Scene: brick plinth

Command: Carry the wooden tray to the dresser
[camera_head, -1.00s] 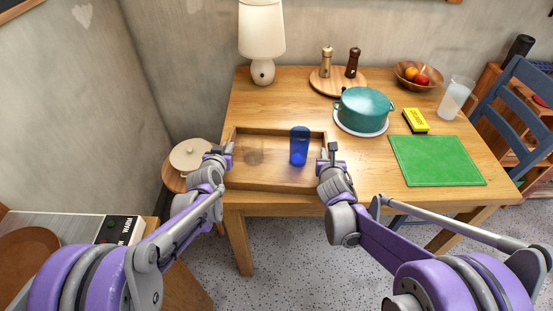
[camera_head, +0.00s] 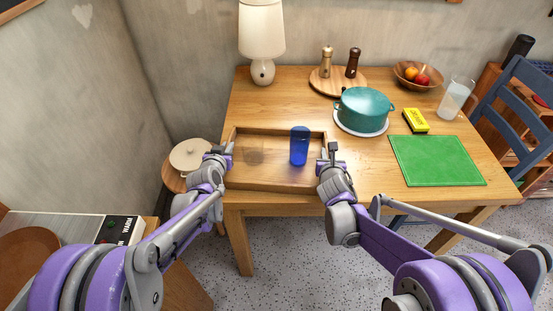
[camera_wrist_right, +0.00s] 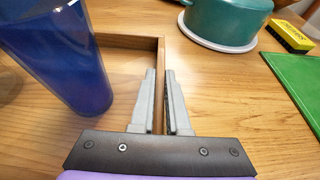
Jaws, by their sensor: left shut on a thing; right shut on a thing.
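The wooden tray (camera_head: 275,184) lies at the front left of the wooden table. A blue glass (camera_head: 299,146) stands upright in its right half, and a faint see-through object (camera_head: 255,151) is in its left half. My left gripper (camera_head: 228,150) is shut on the tray's left wall. My right gripper (camera_head: 328,154) is shut on the right wall; the right wrist view shows its fingers (camera_wrist_right: 160,105) on either side of that wall, with the blue glass (camera_wrist_right: 65,55) close by. I cannot tell whether any furniture in view is the dresser.
A lamp (camera_head: 261,40) stands at the back left. A stool with a lidded pot (camera_head: 191,157) is beside the table.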

